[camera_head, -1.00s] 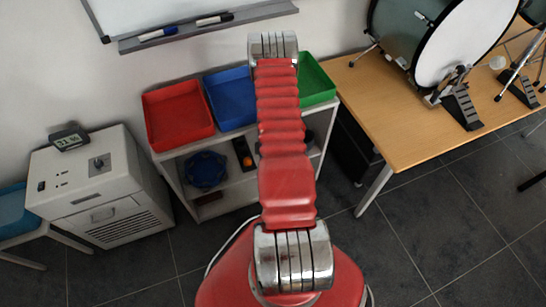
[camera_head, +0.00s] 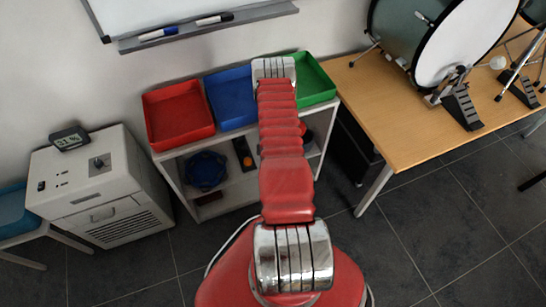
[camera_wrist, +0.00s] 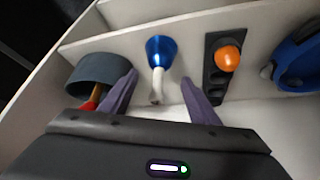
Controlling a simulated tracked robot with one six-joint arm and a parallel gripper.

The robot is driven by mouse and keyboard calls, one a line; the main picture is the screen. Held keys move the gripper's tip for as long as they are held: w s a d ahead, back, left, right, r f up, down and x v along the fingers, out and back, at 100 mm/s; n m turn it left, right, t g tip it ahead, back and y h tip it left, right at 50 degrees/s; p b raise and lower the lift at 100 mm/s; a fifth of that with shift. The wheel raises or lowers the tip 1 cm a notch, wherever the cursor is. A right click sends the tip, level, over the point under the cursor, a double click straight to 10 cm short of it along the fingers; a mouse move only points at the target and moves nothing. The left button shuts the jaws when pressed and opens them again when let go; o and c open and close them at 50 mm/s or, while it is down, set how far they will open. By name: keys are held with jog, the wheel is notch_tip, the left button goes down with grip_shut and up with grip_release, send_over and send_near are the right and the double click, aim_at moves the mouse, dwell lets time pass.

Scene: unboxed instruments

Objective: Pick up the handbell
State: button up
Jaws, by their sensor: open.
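The handbell (camera_wrist: 159,53) shows in the wrist view, with a shiny blue bell and a white handle pointing toward me. It lies or stands on a white shelf; I cannot tell which. My gripper (camera_wrist: 158,79) is open, with one purple-grey finger on each side of the handle's line. The handle's end lies in the gap between the fingers, and neither finger appears to touch it. In the head view the handbell and my gripper are hidden behind my red arm.
A dark grey cup (camera_wrist: 97,72) stands close to the left finger. A black holder with an orange ball (camera_wrist: 228,59) is right of the bell, then a blue object (camera_wrist: 298,62). Red (camera_head: 178,114), blue (camera_head: 232,97) and green (camera_head: 315,82) trays sit atop the shelf unit.

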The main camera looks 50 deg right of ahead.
jog(key=shift+w+d+f, duration=0.1)
dwell(0.3)
jog(key=shift+d+x, duration=0.25)
jog(key=shift+x, duration=2.25)
jog(key=shift+c, duration=0.4)
jog(key=c, duration=1.1)
